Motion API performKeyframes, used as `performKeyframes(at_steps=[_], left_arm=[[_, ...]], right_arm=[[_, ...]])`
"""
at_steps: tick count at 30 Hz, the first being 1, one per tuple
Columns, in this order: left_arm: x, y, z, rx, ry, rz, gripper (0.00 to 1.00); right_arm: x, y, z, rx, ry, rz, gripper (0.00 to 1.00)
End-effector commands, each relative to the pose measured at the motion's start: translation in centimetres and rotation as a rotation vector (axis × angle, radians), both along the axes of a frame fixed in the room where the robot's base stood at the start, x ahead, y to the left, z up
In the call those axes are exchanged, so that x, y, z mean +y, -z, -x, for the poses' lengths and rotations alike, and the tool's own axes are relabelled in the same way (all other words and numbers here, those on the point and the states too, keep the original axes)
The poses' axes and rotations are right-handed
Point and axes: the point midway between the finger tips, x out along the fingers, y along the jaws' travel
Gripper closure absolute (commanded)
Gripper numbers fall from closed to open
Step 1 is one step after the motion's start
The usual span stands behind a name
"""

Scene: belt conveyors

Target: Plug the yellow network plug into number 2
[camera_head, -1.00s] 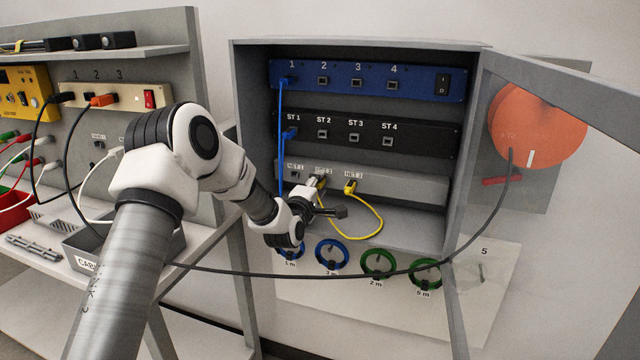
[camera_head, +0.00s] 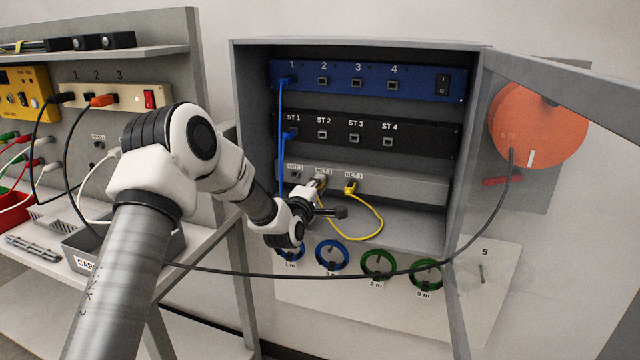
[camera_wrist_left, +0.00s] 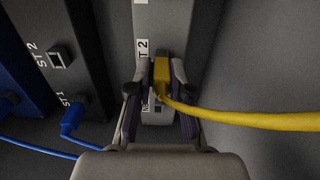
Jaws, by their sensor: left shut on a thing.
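The yellow network plug (camera_wrist_left: 161,75) is between the fingers of my left gripper (camera_wrist_left: 156,82), which is shut on it. In the left wrist view it is at the grey panel (camera_wrist_left: 165,20), just by the "2" label. Its tip and the socket behind it are hidden, so I cannot tell how deep it sits. In the head view my left gripper (camera_head: 318,186) is at the NET 2 place of the grey panel (camera_head: 410,186). The yellow cable (camera_head: 381,222) loops from there to another yellow plug (camera_head: 350,187) at NET 3. My right gripper is not in view.
The panels sit in a grey cabinet (camera_head: 255,90) with its door (camera_head: 560,85) open to the right. A blue panel (camera_head: 420,83) and a black panel (camera_head: 425,138) are above, with blue cables at their left. A dark cable (camera_head: 340,276) hangs across below the cabinet.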

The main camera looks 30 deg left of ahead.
Motion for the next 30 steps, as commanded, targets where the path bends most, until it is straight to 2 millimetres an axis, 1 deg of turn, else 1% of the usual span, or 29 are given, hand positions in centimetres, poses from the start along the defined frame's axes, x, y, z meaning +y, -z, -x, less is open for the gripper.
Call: performKeyframes(at_steps=[24,30], left_arm=[[-1.1,0.1,4.5,0.001,0.000,0.000,1.00],[-1.2,0.1,4.9,0.000,0.000,0.000,1.00]], right_arm=[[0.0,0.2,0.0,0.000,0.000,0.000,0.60],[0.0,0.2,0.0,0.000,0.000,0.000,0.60]])
